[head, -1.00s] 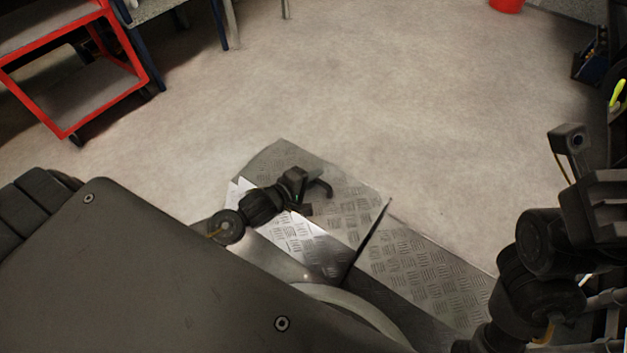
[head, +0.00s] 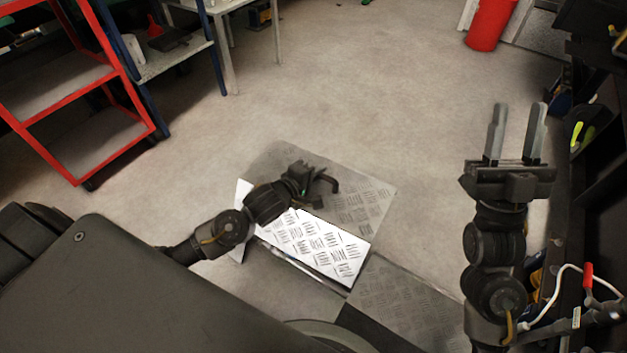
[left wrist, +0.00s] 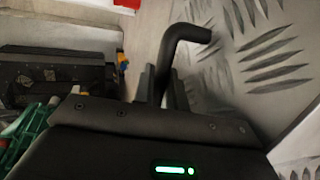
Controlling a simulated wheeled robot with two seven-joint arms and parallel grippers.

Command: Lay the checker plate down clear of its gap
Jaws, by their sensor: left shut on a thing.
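A bent black handle (left wrist: 180,45) stands on grey checker plate (left wrist: 260,50) in the left wrist view. My left gripper (left wrist: 163,85) is shut on this handle. In the head view my left gripper (head: 318,186) is over the dull checker plate (head: 365,200). A brighter checker surface (head: 312,243) borders it toward me; I cannot tell how the two overlap. A dark opening (head: 368,328) shows nearer me, beside another checker plate (head: 410,300). My body hides part of that opening. My right gripper (head: 516,130) is open and empty, fingers pointing up, at the right.
Pale floor (head: 350,100) is free beyond the plates. A red shelf cart (head: 125,130) and a table (head: 225,8) stand at the upper left. A red bin (head: 490,25) is at the upper right. Dark equipment with cables (head: 590,200) lines the right side.

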